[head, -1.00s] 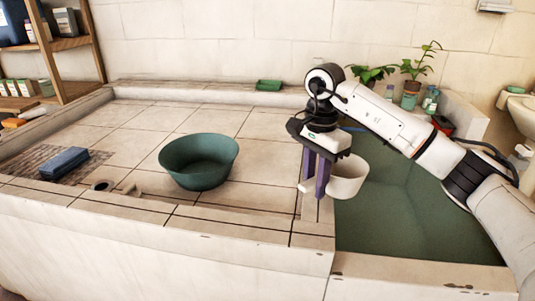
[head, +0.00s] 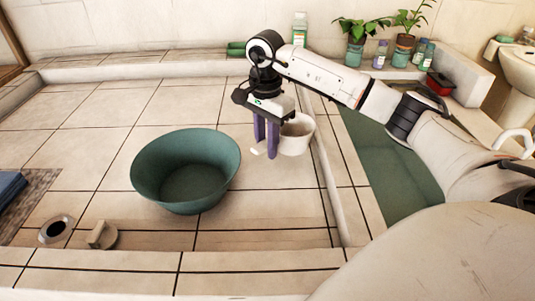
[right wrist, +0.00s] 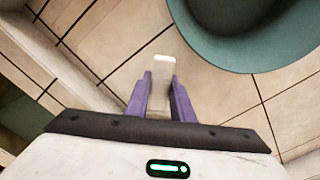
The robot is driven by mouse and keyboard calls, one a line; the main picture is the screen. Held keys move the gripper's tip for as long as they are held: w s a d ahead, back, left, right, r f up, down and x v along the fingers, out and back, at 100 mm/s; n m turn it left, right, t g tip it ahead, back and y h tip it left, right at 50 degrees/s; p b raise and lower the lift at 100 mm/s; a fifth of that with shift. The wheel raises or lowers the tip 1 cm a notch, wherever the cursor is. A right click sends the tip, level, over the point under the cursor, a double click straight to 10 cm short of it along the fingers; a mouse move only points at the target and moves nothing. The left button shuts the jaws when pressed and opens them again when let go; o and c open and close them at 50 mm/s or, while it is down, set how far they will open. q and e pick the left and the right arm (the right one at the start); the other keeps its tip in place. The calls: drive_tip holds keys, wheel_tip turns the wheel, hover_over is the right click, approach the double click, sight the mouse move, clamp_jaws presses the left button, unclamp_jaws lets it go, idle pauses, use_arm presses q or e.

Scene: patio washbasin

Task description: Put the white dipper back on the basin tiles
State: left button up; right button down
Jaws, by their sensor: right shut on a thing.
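The white dipper (head: 298,135) is at my right gripper (head: 266,150), its cup to the right of the purple fingers and its pale handle end to their left. In the right wrist view the handle (right wrist: 163,58) runs between the two fingers (right wrist: 161,80), which are shut on it. The cup is out of sight in that view. The dipper is over the basin tiles (head: 300,205), right of the green tub; whether it touches them I cannot tell. My left gripper is not in view.
The green tub (head: 186,172) stands left of the dipper; its rim also shows in the right wrist view (right wrist: 240,52). A raised ledge (head: 327,185) separates the tiles from the green water (head: 385,165). Bottles and potted plants (head: 356,45) stand behind.

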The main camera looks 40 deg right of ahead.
drive_tip(key=shift+w+f, duration=0.1)
drive_tip(key=shift+f, duration=2.15)
drive_tip(key=c, duration=1.5)
unclamp_jaws()
drive_tip(key=shift+c, duration=0.2)
wheel_tip(320, 180, up, 12)
drive_tip(key=shift+a+r, duration=0.1)
drive_tip(key=shift+p, duration=0.3)
